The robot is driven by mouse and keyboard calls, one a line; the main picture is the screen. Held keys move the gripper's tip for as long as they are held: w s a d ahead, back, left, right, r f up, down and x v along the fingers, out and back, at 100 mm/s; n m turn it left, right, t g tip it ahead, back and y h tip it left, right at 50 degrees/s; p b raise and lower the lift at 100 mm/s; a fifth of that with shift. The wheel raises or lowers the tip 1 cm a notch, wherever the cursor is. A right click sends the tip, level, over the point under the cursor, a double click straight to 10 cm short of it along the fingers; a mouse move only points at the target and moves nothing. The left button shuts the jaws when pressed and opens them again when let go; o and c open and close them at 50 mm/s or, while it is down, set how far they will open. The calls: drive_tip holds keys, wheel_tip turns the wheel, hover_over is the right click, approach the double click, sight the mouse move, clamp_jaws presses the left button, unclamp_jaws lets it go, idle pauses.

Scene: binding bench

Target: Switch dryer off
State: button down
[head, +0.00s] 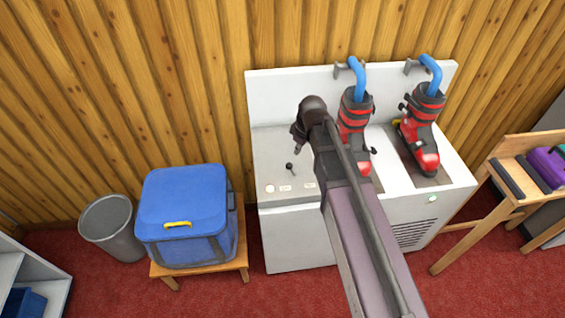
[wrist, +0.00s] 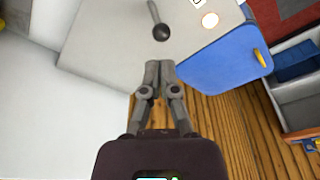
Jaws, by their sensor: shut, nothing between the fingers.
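The dryer (head: 290,230) is a white cabinet with a back panel against the wooden wall, and two red and black ski boots sit on its blue pipes. A small lever with a dark ball knob (head: 289,166) stands on the left of its top; the knob also shows in the wrist view (wrist: 161,32). A pale round spot (head: 270,188) and small labels lie in front of the lever. My gripper (head: 297,150) is above the dryer top, near the lever. In the wrist view my gripper (wrist: 158,67) is shut and empty, its fingertips close to the knob with a visible gap.
A blue box (head: 184,205) with a yellow handle sits on a wooden stool left of the dryer, beside a grey bin (head: 112,228). The boots (head: 354,125) stand right of my gripper. A wooden rack (head: 510,185) is at the right.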

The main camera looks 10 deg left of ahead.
sight(292, 170)
drive_tip(key=w+a+n, duration=0.1)
drive_tip(key=a+n, duration=0.2)
drive_tip(key=a, duration=0.4)
drive_tip(key=shift+w+y, duration=0.25)
drive_tip(key=shift+y, duration=0.05)
drive_tip(key=b+x, duration=1)
drive_tip(key=shift+f, duration=0.15)
drive_tip(key=shift+s+d+r, duration=0.1)
drive_tip(key=shift+d+r, duration=0.05)
drive_tip(key=shift+d, duration=0.5)
drive_tip(key=shift+s+d+r, duration=0.1)
drive_tip(key=shift+d, duration=0.6)
drive_tip(key=shift+s+d+r, duration=0.15)
drive_tip(key=shift+d, duration=0.5)
